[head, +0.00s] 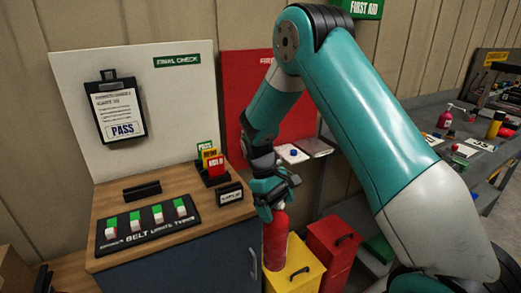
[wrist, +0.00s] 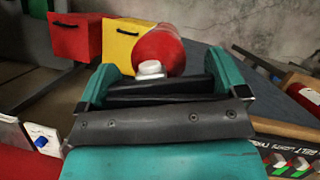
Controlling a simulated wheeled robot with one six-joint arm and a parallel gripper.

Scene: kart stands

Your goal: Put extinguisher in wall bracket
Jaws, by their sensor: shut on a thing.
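The extinguisher is a red cylinder (head: 276,240) hanging roughly upright below my gripper (head: 272,195) in the head view, in front of the cabinet's right side. My gripper is shut on its top end. In the wrist view the red body (wrist: 160,50) and a pale top piece show just beyond my gripper's fingers (wrist: 155,85). A red board (head: 240,75) on the wall has partly covered white lettering, and my arm hides much of it. I cannot make out the wall bracket in either view.
A wooden-topped cabinet (head: 118,200) with a switch panel (head: 148,228) and card holder (head: 213,170) stands left. Yellow (head: 300,268) and red (head: 330,240) bins stand low beside the extinguisher. A cluttered shelf (head: 455,170) is at right.

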